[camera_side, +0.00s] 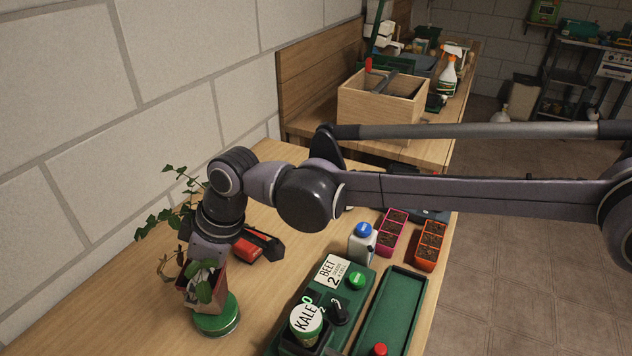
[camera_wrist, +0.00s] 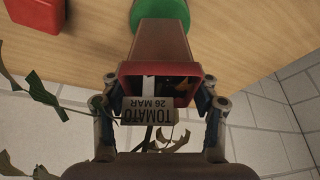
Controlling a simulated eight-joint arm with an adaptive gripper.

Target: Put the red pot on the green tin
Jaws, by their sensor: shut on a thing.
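The red pot (camera_side: 216,281) is held in my gripper (camera_side: 206,262) at the lower left of the side view. It holds a leafy vine and a tag reading TOMATO 26 MAR. In the wrist view the pot (camera_wrist: 163,45) sits between the two fingers of my gripper (camera_wrist: 160,92), which are shut on its rim end. The green tin (camera_side: 218,322) stands on the bench directly below the pot; its edge also shows in the wrist view (camera_wrist: 148,8). The pot's base is at the tin's top; I cannot tell whether it touches.
A red and black object (camera_side: 248,249) lies behind the tin. To the right are a green tray (camera_side: 392,312), a holder with a KALE-labelled pot (camera_side: 306,322), a blue-capped bottle (camera_side: 361,243), and pink (camera_side: 390,232) and orange (camera_side: 429,245) seedling trays. A block wall borders the left.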

